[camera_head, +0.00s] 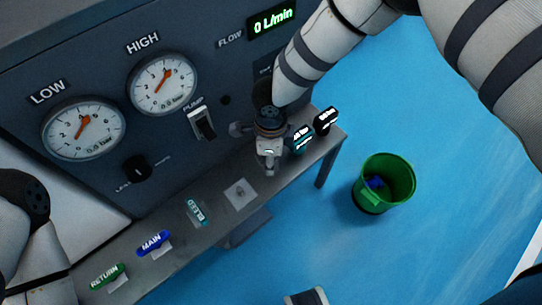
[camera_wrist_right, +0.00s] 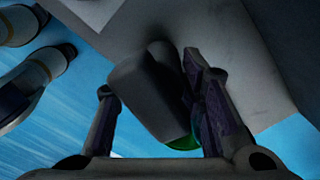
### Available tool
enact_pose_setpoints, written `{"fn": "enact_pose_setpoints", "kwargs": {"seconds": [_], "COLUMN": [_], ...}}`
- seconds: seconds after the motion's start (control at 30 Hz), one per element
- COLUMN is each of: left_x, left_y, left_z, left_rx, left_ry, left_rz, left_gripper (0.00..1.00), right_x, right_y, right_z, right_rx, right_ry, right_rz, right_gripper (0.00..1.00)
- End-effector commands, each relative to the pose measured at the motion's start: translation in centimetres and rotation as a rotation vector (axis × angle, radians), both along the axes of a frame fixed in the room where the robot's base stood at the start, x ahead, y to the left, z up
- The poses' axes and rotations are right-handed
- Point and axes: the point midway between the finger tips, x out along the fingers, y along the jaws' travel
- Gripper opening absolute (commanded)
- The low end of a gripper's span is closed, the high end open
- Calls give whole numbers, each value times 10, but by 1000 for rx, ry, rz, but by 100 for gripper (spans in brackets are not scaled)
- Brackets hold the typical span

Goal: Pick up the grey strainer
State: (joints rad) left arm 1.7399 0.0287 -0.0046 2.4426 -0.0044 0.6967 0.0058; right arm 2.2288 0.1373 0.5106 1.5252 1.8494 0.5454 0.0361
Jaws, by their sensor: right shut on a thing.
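The grey strainer (camera_wrist_right: 145,88) appears in the right wrist view as a dark grey, rounded body between the two fingers. My right gripper (camera_wrist_right: 158,105) is shut on it, with one finger on each side. In the head view my right gripper (camera_head: 269,160) is over the right part of the narrow grey shelf (camera_head: 222,215), in front of the panel. The strainer is mostly hidden by the gripper there. Part of my left arm shows at the left edge of the head view, but its gripper is out of view.
Teal (camera_head: 301,138) and black (camera_head: 325,121) labelled parts sit right of the gripper. Labels for return (camera_head: 107,276), main (camera_head: 153,243) and a teal one (camera_head: 197,212) lie along the shelf. A green bin (camera_head: 370,197) with something blue inside stands on the open blue floor.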

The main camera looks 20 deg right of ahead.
Motion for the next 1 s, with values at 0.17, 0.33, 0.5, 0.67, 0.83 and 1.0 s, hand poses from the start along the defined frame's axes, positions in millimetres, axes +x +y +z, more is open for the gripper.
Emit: {"fn": "enact_pose_setpoints", "kwargs": {"seconds": [0.17, 0.33, 0.5, 0.67, 0.83, 1.0], "left_x": [0, 2, 8, 13, 14, 15], "left_y": [0, 0, 0, 0, 0, 0], "left_z": [0, 4, 15, 25, 28, 30], "left_rx": [0, 0, 0, 0, 0, 0], "left_ry": [0, -6, -24, -40, -45, -48], "left_rz": [0, 0, 0, 0, 0, 0], "left_gripper": [56, 56, 56, 56, 56, 56], "right_x": [0, 2, -19, -59, -101, -122], "right_y": [0, 0, 10, 29, 48, 59], "right_z": [2, 21, 63, 103, 119, 130], "right_rx": [0, 3, 1, 0, -1, 0], "right_ry": [-1, -4, -5, -3, 0, -1], "right_rz": [0, -2, 6, 10, 9, 4], "right_gripper": [5, 5, 5, 5, 5, 5]}}
